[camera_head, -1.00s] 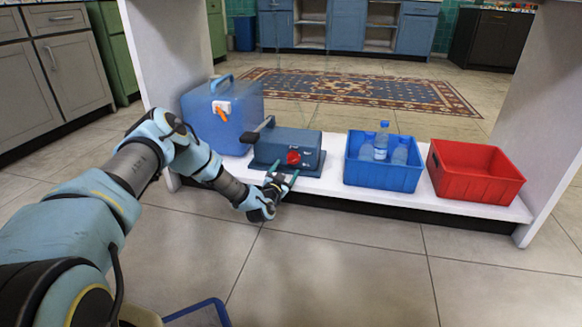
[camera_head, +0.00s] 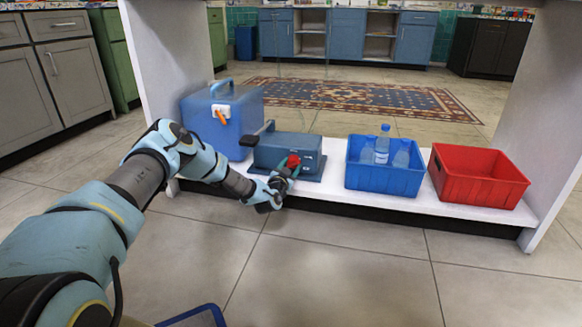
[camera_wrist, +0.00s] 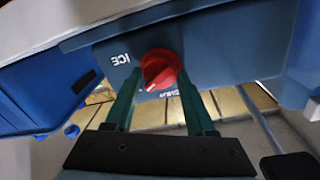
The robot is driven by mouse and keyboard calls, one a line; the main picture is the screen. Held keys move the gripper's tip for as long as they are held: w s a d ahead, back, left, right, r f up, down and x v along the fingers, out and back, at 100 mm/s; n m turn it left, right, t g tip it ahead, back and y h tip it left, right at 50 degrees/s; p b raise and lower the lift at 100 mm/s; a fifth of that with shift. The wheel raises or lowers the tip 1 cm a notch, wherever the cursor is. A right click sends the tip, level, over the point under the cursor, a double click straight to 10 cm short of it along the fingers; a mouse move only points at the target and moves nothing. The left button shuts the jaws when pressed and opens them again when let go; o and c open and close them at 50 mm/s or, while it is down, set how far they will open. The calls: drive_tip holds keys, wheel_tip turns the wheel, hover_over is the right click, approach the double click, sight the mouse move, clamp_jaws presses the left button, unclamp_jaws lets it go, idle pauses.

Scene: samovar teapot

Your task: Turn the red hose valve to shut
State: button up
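The red hose valve (camera_head: 293,161) is a round knob on the front of a blue-grey box unit (camera_head: 272,150) on the low white shelf. In the wrist view the red valve (camera_wrist: 158,70) carries a white pointer mark, and letters on the box show upside down around it. My gripper (camera_head: 286,174) is at the box front. In the wrist view the two dark green fingers of my gripper (camera_wrist: 159,76) stand apart on either side of the valve, their tips close to its edges. I cannot tell whether they touch it.
The white shelf (camera_head: 330,180) edge runs below; the floor in front is clear.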

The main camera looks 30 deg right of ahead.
clamp_jaws()
drive_tip(key=shift+n, duration=0.3)
drive_tip(key=n, duration=0.5)
drive_tip(key=shift+f+b, duration=0.1)
drive_tip(key=shift+b, duration=0.2)
drive_tip(key=n+t, duration=0.1)
drive_tip(key=n, duration=0.5)
drive_tip(key=shift+a+n+b, duration=0.1)
drive_tip(key=shift+n+b, duration=0.2)
drive_tip(key=shift+b, duration=0.1)
drive_tip(key=shift+o, duration=2.4)
unclamp_jaws()
drive_tip(key=shift+a, duration=0.1)
